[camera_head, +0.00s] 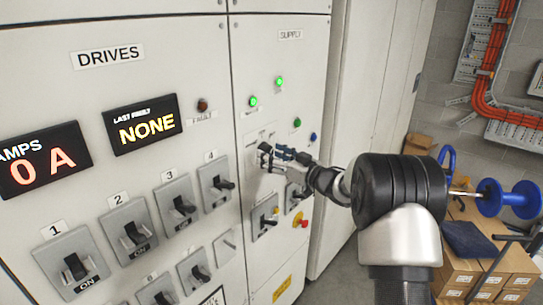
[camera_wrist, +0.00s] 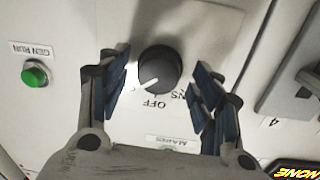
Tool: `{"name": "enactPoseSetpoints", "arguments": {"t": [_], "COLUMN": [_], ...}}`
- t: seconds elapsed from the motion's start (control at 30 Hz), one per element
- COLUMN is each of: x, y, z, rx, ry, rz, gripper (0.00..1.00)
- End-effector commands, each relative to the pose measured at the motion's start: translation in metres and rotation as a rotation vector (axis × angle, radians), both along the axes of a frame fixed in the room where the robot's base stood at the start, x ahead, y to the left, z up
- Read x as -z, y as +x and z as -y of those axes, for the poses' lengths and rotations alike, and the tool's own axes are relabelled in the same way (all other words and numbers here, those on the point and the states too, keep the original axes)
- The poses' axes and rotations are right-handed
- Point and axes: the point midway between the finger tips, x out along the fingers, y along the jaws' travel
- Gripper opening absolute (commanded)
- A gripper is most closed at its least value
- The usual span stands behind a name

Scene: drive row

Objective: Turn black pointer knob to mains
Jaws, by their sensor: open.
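The black pointer knob (camera_wrist: 159,70) is round, with a white pointer line that slants toward the lower left in the wrist view. It sits on a light plate on the cabinet front. Lettering on the plate below it includes OFF (camera_wrist: 155,104) and a partly hidden word ending in NS. My gripper (camera_wrist: 161,84) is open, with one blue-padded finger on each side of the knob. Gaps show between the knob and both fingers. In the head view my gripper (camera_head: 285,156) is at the supply panel (camera_head: 285,75), and I cannot make out the knob there.
A green button (camera_wrist: 35,73) labelled GEN RUN is left of the knob in the wrist view. In the head view, a switch (camera_head: 265,216) and a red-and-yellow button (camera_head: 300,221) lie below my gripper. Several drive switches fill the left cabinet. Boxes (camera_head: 460,275) stand at the right.

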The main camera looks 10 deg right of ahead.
Motion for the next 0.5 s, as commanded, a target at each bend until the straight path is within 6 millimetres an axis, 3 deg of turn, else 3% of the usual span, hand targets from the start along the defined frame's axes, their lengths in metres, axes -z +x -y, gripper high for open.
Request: {"name": "enactPoseSetpoints", "arguments": {"t": [0.37, 0.5], "x": [-0.0004, -0.0004], "y": [0.0056, 0.0055], "z": [-0.0041, -0.0039], "rx": [0.000, 0.000], "ry": [0.001, 0.001], "rz": [0.001, 0.001], "gripper": [0.59, 0.50]}}
